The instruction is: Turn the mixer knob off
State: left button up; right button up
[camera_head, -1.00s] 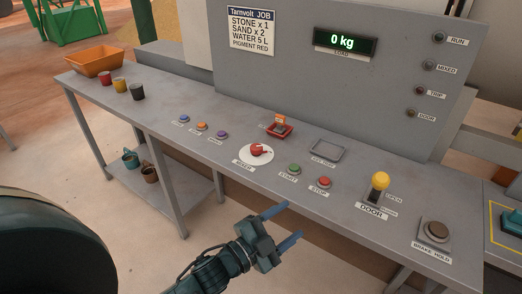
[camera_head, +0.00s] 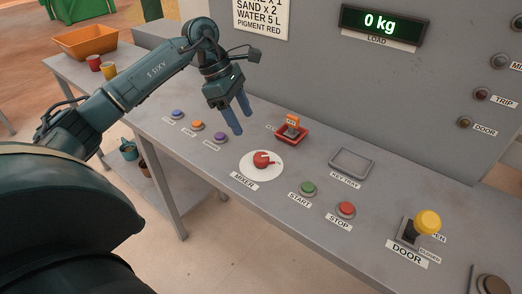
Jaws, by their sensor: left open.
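The red mixer knob (camera_head: 263,159) sits on a round white dial plate (camera_head: 261,174) on the grey bench, above the MIXER label. The markings on the plate are too small to read. My left gripper (camera_head: 238,119) is open and empty, with its blue fingers pointing down. It is above the bench, up and left of the knob in the picture, and apart from it. My right gripper is not in view.
Several buttons, among them purple (camera_head: 220,138), green START (camera_head: 307,188) and red STOP (camera_head: 346,209), surround the knob. A red tray (camera_head: 292,136) with an orange-tagged item and an empty key tray (camera_head: 351,164) lie behind. The yellow-topped DOOR lever (camera_head: 427,222) stands right.

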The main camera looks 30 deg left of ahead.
aim_at(261, 156)
pick_arm(q)
jog(key=p+x, duration=0.1)
jog(key=x, duration=0.9)
jog(key=shift+d+f, duration=0.2)
jog(key=shift+f, duration=0.1)
jog(key=shift+w+d+f, duration=0.1)
jog(key=shift+d+f, duration=0.05)
jog(key=shift+f, duration=0.25)
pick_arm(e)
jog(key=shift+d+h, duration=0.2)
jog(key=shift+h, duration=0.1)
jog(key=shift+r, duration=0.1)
pick_arm(q)
jog(key=c, duration=1)
